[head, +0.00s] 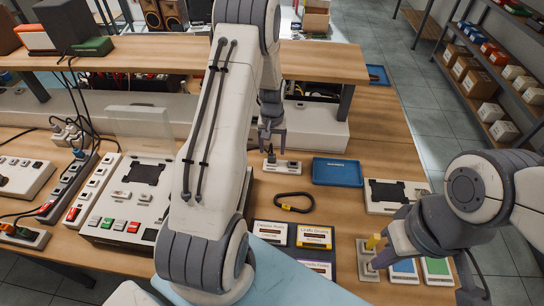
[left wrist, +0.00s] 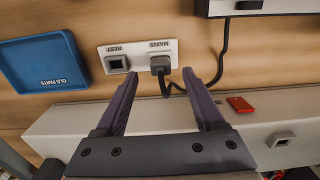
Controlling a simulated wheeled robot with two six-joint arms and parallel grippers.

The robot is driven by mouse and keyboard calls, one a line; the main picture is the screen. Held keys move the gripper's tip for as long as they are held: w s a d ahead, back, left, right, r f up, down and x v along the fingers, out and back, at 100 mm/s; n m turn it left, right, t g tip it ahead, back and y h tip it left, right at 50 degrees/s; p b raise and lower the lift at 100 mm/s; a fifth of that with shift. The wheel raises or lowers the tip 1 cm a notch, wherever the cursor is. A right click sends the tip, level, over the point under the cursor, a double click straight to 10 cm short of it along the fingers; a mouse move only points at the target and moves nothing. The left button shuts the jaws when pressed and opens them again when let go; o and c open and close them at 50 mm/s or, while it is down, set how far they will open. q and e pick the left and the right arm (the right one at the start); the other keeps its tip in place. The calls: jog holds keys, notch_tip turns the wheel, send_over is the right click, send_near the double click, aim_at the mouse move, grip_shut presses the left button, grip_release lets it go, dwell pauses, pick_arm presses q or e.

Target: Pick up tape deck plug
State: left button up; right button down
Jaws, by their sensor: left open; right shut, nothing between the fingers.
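A dark grey plug (left wrist: 160,65) with a black cable sits in the right-hand socket of a small white socket plate (left wrist: 137,46) in the left wrist view. The plate's other socket is empty. In the head view the plate (head: 291,167) lies on the bench, with the plug (head: 270,158) at its left end. My left gripper (head: 272,147) is open just above the plug. In the left wrist view its fingers (left wrist: 159,76) reach toward the plug from either side; I cannot tell whether they touch it. My right gripper (head: 382,258) is shut and empty, beside a yellow-topped switch box (head: 367,266).
A blue tray (head: 338,172) lies right of the plate. A black cable loop (head: 293,202) and labelled cards (head: 313,237) lie nearer. A long white unit (left wrist: 60,140) runs close behind the plate. A white device (head: 125,200) stands at left; a shelf (head: 330,62) overhangs behind.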

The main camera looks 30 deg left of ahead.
aim_at(272, 155)
pick_arm(q)
notch_tip(272, 155, down, 3)
jog(key=shift+f+p, duration=0.2)
jog(key=shift+p, duration=0.45)
jog(key=shift+f, duration=0.4)
grip_shut()
jog(key=shift+a+r, duration=0.1)
